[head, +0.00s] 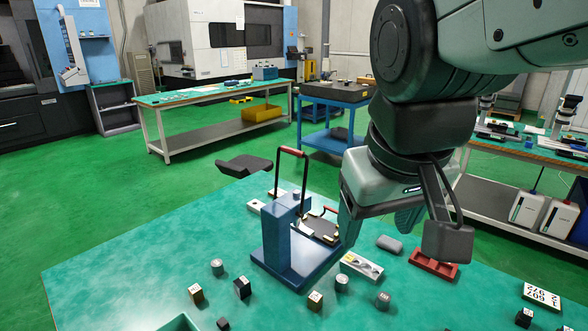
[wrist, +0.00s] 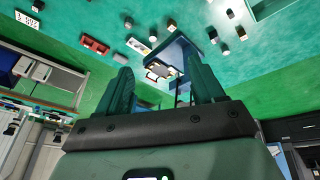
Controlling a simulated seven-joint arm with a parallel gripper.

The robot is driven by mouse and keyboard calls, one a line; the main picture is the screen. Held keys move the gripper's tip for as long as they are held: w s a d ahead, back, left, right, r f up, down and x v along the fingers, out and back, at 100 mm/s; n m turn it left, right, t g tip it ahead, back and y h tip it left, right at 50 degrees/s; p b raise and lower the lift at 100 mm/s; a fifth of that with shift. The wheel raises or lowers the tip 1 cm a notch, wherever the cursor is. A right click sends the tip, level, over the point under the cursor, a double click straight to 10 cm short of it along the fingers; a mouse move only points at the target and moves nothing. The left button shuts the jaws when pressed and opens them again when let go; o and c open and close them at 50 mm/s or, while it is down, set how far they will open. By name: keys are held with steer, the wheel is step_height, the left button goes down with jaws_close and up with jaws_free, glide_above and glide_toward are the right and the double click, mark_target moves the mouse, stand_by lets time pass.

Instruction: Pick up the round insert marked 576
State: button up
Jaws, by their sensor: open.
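Three grey round inserts stand on the green table in the head view: one (head: 217,267) left of the blue fixture, one (head: 342,283) just right of its base, and one (head: 383,300) farther right. Their top markings are too small to read, so I cannot tell which is 576. My gripper (head: 378,229) is open and empty, raised above the table behind the inserts. In the wrist view its two green fingers stand apart, with the blue fixture beyond them.
The blue fixture (head: 285,268) with an upright red-topped handle (head: 290,151) stands close to my gripper. Several small marked blocks (head: 315,300) lie around the inserts. A red tray (head: 433,263), a light slotted plate (head: 361,265) and a number plate (head: 541,295) lie rightward.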

steer(key=w+d+f+n+g+h, duration=0.2)
steer(key=w+f+n+g, duration=0.1)
steer(key=w+f, duration=0.55)
steer(key=w+d+f+n+g+h, duration=0.1)
steer(key=w+f+n+h, duration=0.2)
steer(key=w+f, duration=0.4)
steer(key=w+d+f+n+g+h, duration=0.1)
steer(key=w+f+n+g+h, duration=0.2)
steer(key=f, duration=0.7)
steer(key=n+t+h, duration=0.2)
steer(key=n+h, duration=0.3)
steer(key=n, duration=0.1)
glide_toward(378, 297)
steer(key=shift+d+r, duration=0.1)
steer(key=shift+d, duration=0.3)
steer(key=shift+d+f+n+t, duration=0.3)
steer(key=shift+f+n, duration=0.1)
steer(key=shift+f, duration=0.15)
steer(key=x, duration=1)
steer(key=shift+s+d+f, duration=0.1)
steer(key=shift+s+d, duration=0.05)
steer(key=shift+d, duration=0.05)
jaws_close()
